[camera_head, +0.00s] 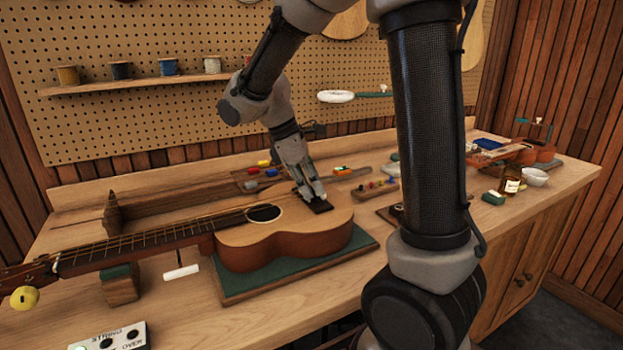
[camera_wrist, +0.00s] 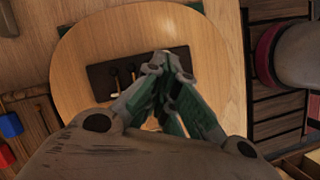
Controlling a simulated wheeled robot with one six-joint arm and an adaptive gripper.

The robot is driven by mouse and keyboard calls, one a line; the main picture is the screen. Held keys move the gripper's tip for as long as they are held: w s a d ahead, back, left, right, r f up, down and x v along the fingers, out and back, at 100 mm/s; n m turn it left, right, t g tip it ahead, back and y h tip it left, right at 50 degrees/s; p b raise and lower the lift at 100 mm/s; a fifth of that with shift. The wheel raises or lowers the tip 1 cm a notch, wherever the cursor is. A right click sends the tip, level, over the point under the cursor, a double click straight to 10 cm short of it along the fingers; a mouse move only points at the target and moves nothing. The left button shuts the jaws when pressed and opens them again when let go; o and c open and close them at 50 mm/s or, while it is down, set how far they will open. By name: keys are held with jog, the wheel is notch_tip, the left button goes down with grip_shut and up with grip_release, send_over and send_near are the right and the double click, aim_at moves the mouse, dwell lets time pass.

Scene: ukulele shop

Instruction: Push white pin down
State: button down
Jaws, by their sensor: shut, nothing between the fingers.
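The wooden ukulele (camera_head: 290,236) lies face up on a green pad (camera_head: 235,287), its neck to the left. Its dark bridge (camera_wrist: 104,84) shows in the wrist view with several small slots or pins in it. A small white piece (camera_wrist: 115,95) at the bridge's lower edge may be the white pin; it is too small to be sure. My gripper (camera_wrist: 167,62) is shut and empty, its fingertips over the right part of the bridge. In the head view my gripper (camera_head: 311,197) points down at the bridge; whether it touches cannot be told. It hides part of the bridge.
A white-handled tool (camera_head: 181,272) and a button box (camera_head: 110,340) are at the front left. Pegboard (camera_head: 190,105) closes off the back.

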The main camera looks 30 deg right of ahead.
jog(key=v, duration=1.4)
notch_tip(320, 180, down, 5)
jog(key=s+m+t+y, duration=0.1)
jog(key=s+m+y, duration=0.1)
jog(key=m, duration=0.2)
jog(key=s+d+m+t+y, duration=0.1)
jog(key=s+d+m, duration=0.3)
jog(key=s, duration=0.4)
jog(key=s+d+m+t+y, duration=0.1)
jog(key=s+d+m+t, duration=0.3)
jog(key=s, duration=0.4)
jog(key=shift+s+m, duration=0.3)
jog(key=shift+d, duration=0.1)
dwell(1.3)
